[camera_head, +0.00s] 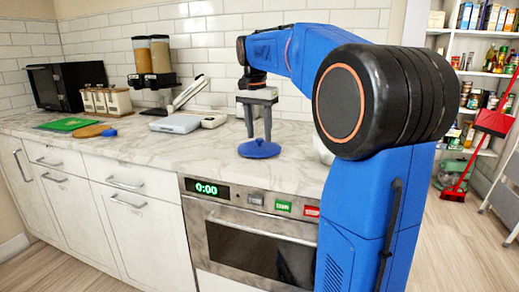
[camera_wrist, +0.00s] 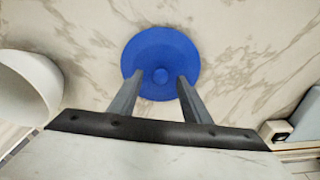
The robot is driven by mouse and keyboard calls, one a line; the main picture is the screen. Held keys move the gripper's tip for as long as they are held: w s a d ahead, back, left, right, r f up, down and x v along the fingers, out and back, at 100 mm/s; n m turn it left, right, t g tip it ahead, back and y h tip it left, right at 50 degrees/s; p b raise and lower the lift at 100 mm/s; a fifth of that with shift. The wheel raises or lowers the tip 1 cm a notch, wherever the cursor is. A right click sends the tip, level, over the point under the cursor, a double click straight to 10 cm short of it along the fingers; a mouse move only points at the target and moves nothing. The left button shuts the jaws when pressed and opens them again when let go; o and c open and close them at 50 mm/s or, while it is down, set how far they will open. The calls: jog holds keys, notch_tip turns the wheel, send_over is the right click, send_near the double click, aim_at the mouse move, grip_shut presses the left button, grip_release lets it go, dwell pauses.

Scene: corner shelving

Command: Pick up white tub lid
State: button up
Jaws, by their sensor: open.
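A round blue lid (camera_head: 260,149) with a small knob lies flat on the marble counter above the oven; it also shows in the wrist view (camera_wrist: 160,50). No white lid is visible. My gripper (camera_head: 259,136) points down over the blue lid, open, with its fingers on either side of the knob in the wrist view (camera_wrist: 159,80). I cannot tell whether the fingertips touch the lid. A white tub (camera_wrist: 28,88) stands left of the gripper in the wrist view; in the head view it is mostly hidden behind my arm.
An oven (camera_head: 255,232) is built in below the counter (camera_head: 150,143). A kitchen scale (camera_head: 176,123), a cereal dispenser (camera_head: 152,68), canisters (camera_head: 105,100), a green board (camera_head: 66,124) and a black microwave (camera_head: 66,86) stand further left. Counter left of the lid is clear.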

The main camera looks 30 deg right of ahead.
jog(key=shift+f, duration=0.55)
grip_shut()
